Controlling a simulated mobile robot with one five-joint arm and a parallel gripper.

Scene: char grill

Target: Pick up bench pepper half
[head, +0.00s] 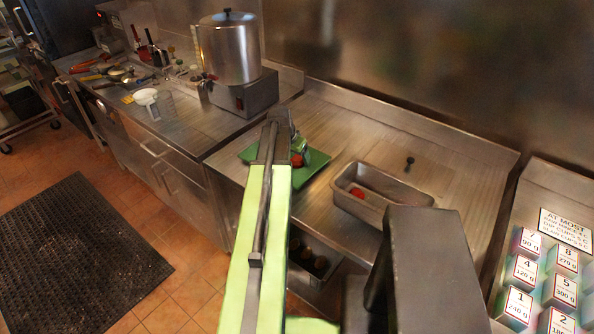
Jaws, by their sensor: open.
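A small red piece (297,160), which looks like the pepper half, shows at the end of my arm, over a green board (318,159) on the steel bench. My gripper (299,146) is open right at this piece. The arm and the gripper hide part of the piece and much of the board. I cannot tell whether the fingers touch the piece or stand around it. Another red piece (357,192) lies inside a steel pan (398,205) to the right of the board.
A tall steel pot (228,50) on a boxy base stands at the back left. Utensils and a white cup (146,97) are on the left counter. Numbered, weight-marked blocks (517,306) stand at the right.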

